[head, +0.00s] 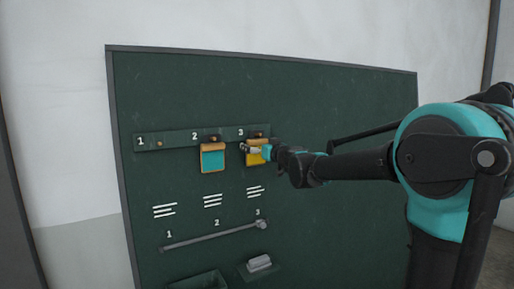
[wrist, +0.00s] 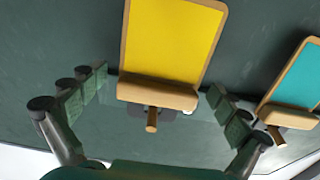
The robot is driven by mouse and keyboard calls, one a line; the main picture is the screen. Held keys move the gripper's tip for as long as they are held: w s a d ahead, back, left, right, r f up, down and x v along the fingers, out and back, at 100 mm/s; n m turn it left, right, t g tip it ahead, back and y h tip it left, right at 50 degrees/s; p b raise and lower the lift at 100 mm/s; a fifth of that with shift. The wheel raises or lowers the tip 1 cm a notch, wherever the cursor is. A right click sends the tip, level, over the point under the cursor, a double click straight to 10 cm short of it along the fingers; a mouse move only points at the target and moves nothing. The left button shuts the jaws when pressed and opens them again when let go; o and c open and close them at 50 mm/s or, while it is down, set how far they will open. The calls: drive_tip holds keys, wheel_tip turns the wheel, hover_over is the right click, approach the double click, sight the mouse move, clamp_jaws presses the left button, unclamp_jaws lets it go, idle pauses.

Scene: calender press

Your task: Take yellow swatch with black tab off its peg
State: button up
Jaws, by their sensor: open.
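The yellow swatch (head: 257,159) hangs at position 3 on the dark green board, partly covered by my gripper (head: 252,149) in the head view. In the wrist view the yellow swatch (wrist: 168,40) has a tan frame with a thick tan bar at its lower edge. A short wooden peg (wrist: 152,121) sticks out just below that bar, with a dark piece behind it that may be the black tab. My gripper (wrist: 158,90) is open, one finger on each side of the bar, with gaps between and nothing held.
A teal swatch (head: 213,159) hangs at position 2, close beside; it also shows in the wrist view (wrist: 301,78). Peg 1 (head: 160,144) is bare. Below are a grey rod (head: 210,237), a small ledge with a pale block (head: 259,263) and a dark bin (head: 204,281).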

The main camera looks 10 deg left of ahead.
drive_tip(key=shift+c, duration=0.5)
drive_tip(key=c, duration=1.1)
drive_tip(key=shift+r, duration=0.3)
drive_tip(key=v, duration=1.8)
drive_tip(key=shift+w, duration=0.1)
drive_tip(key=shift+r, duration=0.35)
drive_tip(key=shift+d, duration=0.1)
